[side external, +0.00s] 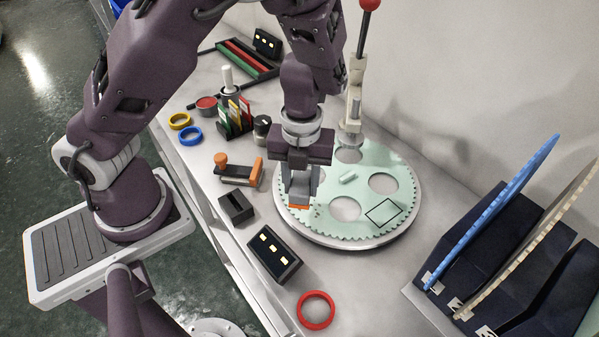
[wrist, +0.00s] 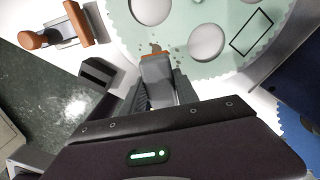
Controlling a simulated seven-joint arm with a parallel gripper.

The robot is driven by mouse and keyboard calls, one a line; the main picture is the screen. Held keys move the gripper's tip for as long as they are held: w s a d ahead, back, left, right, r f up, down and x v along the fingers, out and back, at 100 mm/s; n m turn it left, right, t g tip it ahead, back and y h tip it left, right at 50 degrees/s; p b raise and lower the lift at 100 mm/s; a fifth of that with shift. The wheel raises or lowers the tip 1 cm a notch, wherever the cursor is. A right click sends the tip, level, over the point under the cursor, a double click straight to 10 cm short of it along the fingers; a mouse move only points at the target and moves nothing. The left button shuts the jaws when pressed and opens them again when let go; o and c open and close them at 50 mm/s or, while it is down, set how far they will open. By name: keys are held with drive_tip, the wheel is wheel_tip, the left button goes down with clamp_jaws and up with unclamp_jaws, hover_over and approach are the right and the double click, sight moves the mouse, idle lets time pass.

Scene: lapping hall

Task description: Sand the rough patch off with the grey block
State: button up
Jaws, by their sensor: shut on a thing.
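My gripper (side external: 301,188) is shut on a grey block (side external: 300,197) with an orange underside, over the near-left part of a pale green toothed disc (side external: 345,231). In the wrist view the block (wrist: 158,74) sits between the fingers (wrist: 157,84), its orange edge facing the disc (wrist: 238,15). A rough patch (wrist: 172,48) of brownish specks lies right beside that edge, partly hidden by the block. I cannot tell whether the block touches the disc. The disc has large round holes and a black rectangle outline (side external: 381,211).
A red-knobbed lever post (side external: 354,100) stands behind the disc, and a small pale cylinder (side external: 348,177) lies on it. An orange-handled tool (side external: 240,172), a black box (side external: 236,208) and a lit panel (side external: 274,254) are left. A dark rack (side external: 480,240) stands right.

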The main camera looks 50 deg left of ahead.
sight(315, 202)
drive_tip(key=shift+f, duration=1.95)
wheel_tip(315, 202, down, 2)
drive_tip(key=shift+f, duration=0.15)
drive_tip(key=shift+w, duration=2)
clamp_jaws()
drive_tip(key=shift+s, duration=1.8)
drive_tip(key=shift+s+a, duration=0.2)
drive_tip(key=shift+a, duration=0.75)
drive_tip(key=shift+w, duration=1.95)
drive_tip(key=shift+s, duration=1.95)
drive_tip(key=shift+r, duration=4.2)
